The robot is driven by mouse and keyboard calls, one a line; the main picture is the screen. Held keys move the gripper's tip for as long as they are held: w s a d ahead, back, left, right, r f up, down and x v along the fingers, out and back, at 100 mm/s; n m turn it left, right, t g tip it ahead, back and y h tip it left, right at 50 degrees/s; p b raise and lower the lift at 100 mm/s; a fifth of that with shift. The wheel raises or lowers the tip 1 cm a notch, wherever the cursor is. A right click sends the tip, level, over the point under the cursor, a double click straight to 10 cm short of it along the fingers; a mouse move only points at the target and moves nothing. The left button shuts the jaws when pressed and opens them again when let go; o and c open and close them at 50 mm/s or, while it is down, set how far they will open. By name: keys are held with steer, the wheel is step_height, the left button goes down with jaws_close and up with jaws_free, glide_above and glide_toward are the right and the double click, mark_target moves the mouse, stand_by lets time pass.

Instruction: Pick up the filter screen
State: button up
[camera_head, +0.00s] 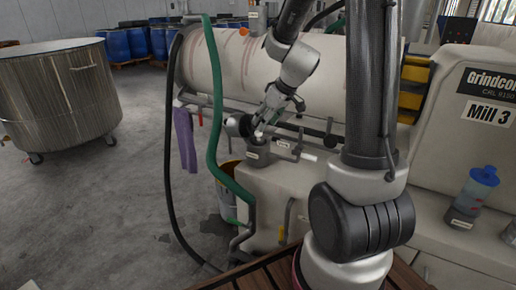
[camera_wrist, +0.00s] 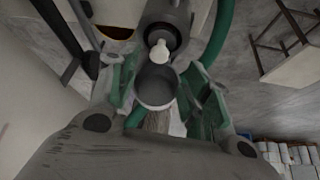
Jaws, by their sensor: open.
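My gripper (camera_head: 262,122) is over the left end of the mill's front ledge, just above a small grey labelled holder (camera_head: 258,152). In the wrist view my gripper (camera_wrist: 162,92) is open, with green-lined fingers spread apart. A grey, round, cup-like piece (camera_wrist: 157,86) shows between the fingers; it may be the filter screen, but I cannot tell for sure. A pale knob-shaped piece (camera_wrist: 160,51) stands just beyond it, in front of a dark round opening. Whether the fingers touch the grey piece is unclear. In the head view the gripper partly hides this spot.
A green hose (camera_head: 214,110) and a black hose (camera_head: 170,140) hang left of the ledge. A purple cloth (camera_head: 185,138) hangs by the mill drum (camera_head: 235,65). A blue-capped bottle (camera_head: 474,190) stands right. A large steel vat (camera_head: 60,100) is far left; floor between is clear.

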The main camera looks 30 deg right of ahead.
mark_target(259, 132)
steer(key=x, duration=0.5)
steer(key=shift+w+f, duration=0.1)
steer(key=shift+f, duration=0.15)
jaws_close()
